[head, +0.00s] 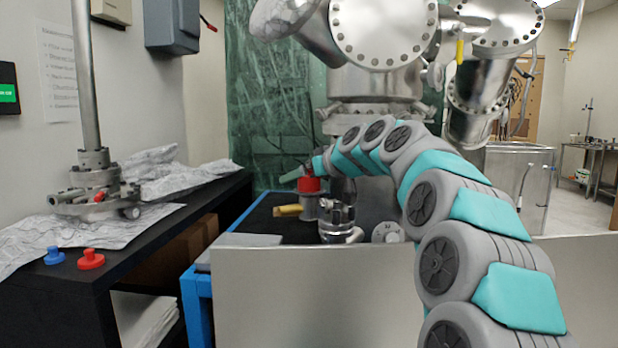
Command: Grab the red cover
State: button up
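A red cover (309,185) sits on top of a small upright metal cylinder (309,207), behind the grey panel near the middle of the head view. My grey and teal arm reaches in from the lower right and curves over to it. My gripper (303,174) is small in the view and is right at the top of the red cover. I cannot tell whether the fingers touch it or how far apart they are. A second red piece, a knob-like cap (91,260), lies on the black table at left, well away from my gripper.
A blue cap (54,256) lies beside the red cap on the black table (150,245). A large steel vacuum chamber (385,40) hangs above my arm. A metal fitting (338,215) stands just right of the cylinder. A grey panel (310,295) stands in front.

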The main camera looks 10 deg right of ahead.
jog(key=shift+w, duration=0.1)
jog(key=shift+c, duration=0.3)
jog(key=c, duration=1.2)
